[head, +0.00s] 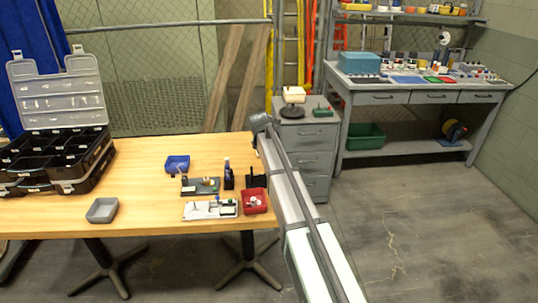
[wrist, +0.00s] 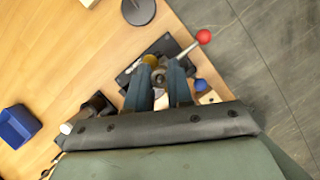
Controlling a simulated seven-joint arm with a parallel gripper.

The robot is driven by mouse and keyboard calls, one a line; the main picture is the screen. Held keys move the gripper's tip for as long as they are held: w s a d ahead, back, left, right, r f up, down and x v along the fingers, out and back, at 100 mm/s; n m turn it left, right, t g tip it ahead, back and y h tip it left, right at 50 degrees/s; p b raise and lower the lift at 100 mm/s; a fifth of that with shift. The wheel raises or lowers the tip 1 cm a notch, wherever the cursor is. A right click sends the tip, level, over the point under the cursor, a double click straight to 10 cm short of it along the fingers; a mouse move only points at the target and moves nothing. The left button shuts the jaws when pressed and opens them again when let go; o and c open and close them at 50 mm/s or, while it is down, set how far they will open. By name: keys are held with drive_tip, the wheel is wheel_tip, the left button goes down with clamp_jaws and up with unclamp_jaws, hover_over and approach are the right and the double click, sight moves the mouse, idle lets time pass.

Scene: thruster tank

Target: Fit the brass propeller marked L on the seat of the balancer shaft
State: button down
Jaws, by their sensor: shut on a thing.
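My gripper (wrist: 161,70) is shut, its two dark fingers closed around a small part with a round grey end. A brass-coloured part shows just beyond the left fingertip; I take it as the brass propeller (wrist: 150,60), mostly hidden by the fingers. No letter L can be read. Below the fingertips lies a dark plate (wrist: 133,75), which I take as the balancer's base; it also shows in the head view (head: 190,188). The shaft seat is hidden, and contact with it cannot be told. My fingers cannot be made out in the head view.
A rod with a red ball (wrist: 203,36) rises right of the fingertips; a blue knob (wrist: 200,85) is near the right finger. A white plate (head: 195,212), red bin (head: 256,207), blue bin (head: 177,163) and dark bottle (head: 228,178) stand close. The table's middle is clear.

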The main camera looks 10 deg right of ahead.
drive_tip(key=shift+f, duration=0.2)
drive_tip(key=c, duration=0.9)
unclamp_jaws()
drive_tip(key=v, duration=0.5)
drive_tip(key=w+v, duration=0.1)
drive_tip(key=v, duration=1.1)
drive_tip(key=shift+w+d+r, duration=0.1)
drive_tip(key=shift+d+r, duration=0.15)
drive_tip(key=shift+r, duration=0.25)
